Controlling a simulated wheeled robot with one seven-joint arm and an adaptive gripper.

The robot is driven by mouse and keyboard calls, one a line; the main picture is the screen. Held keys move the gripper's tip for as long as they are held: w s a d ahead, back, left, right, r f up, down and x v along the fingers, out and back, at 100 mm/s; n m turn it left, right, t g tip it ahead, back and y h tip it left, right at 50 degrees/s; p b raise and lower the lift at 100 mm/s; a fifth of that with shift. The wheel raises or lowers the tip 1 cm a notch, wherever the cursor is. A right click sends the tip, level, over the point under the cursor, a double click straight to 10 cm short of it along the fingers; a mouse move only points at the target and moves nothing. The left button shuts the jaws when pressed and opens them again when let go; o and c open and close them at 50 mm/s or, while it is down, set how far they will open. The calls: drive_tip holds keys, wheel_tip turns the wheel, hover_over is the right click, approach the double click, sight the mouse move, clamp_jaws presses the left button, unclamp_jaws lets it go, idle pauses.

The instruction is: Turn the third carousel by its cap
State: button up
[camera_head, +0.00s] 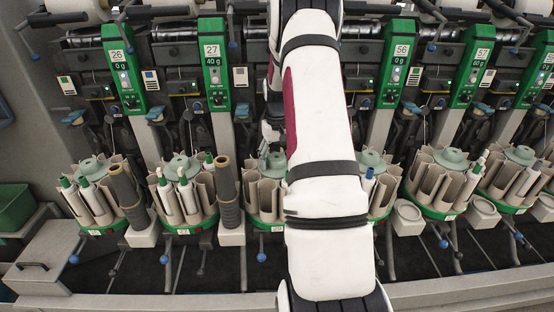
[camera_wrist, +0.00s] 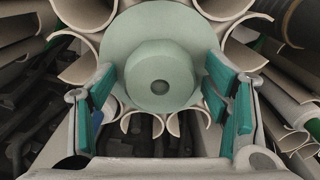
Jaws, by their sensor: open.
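The third carousel (camera_head: 266,201) stands in the row, its right side hidden behind my arm. Beige half-round holders ring its pale green cap (camera_head: 277,161). The teal pads stand left and right of the knob, with a gap on each side. My gripper is open and holds nothing. In the head view it is mostly hidden beside my arm, just above the third carousel.
More carousels (camera_head: 441,181) stand to the right. Green numbered panels (camera_head: 216,62) and blue levers hang behind. A grey ledge (camera_head: 440,289) runs along the front.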

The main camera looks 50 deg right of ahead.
drive_tip(key=shift+f, duration=0.25)
clamp_jaws()
drive_tip(key=shift+m, duration=0.3)
